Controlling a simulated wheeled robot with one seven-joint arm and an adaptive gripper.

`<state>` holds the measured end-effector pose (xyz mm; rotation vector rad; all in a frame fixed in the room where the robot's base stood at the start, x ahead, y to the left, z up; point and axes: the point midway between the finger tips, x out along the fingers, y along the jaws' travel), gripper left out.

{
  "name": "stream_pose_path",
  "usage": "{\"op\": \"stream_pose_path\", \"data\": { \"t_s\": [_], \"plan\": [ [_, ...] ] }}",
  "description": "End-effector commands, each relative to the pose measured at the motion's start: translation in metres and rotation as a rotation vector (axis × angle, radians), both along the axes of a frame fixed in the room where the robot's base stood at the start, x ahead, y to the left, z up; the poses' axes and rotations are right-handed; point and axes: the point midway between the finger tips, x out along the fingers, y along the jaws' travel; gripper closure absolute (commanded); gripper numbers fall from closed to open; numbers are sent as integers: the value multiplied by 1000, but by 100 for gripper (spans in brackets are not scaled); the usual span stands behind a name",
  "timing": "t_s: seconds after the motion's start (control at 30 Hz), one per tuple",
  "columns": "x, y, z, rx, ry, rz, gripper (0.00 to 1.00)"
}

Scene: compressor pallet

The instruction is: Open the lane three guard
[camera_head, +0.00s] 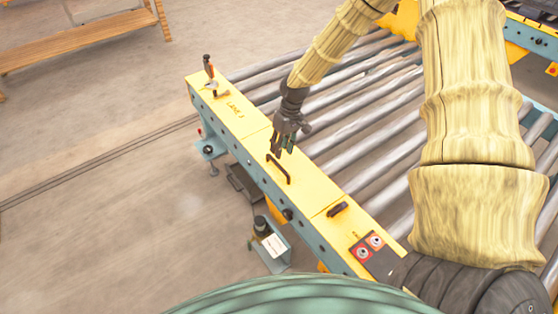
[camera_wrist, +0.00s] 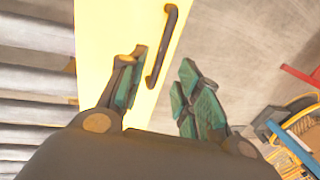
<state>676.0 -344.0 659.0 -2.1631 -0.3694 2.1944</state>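The yellow guard cover (camera_head: 304,180) runs along the side of the roller conveyor and shows in the wrist view (camera_wrist: 104,30). A dark label that appears to read LANE 3 (camera_head: 235,109) is on its far section. A dark bar handle (camera_head: 278,169) stands on the middle section. My gripper (camera_head: 280,150) is just above this section, near the handle's far end. In the wrist view my gripper (camera_wrist: 163,60) has its fingers apart, with the handle (camera_wrist: 161,47) appearing beyond and between the tips. I see no contact with it.
Steel rollers (camera_head: 365,120) lie right of the cover. A tool with an orange-brown part (camera_head: 210,72) stands at the far end. A small black knob (camera_head: 337,209) and red button panel (camera_head: 367,247) are on the near section. Open floor (camera_head: 110,220) lies left; a wooden bench (camera_head: 80,40) stands behind.

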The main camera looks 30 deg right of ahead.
Motion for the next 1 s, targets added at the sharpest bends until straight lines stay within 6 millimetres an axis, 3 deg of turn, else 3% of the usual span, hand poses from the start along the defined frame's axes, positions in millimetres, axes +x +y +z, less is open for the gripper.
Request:
{"op": "stream_pose_path", "data": {
  "t_s": [0.4,0.9,1.0],
  "plan": [
    [-2,10,-52,1,1,-1,67],
    [-2,13,-62,0,0,-1,67],
    [-2,13,-62,0,0,-1,83]
  ]
}}
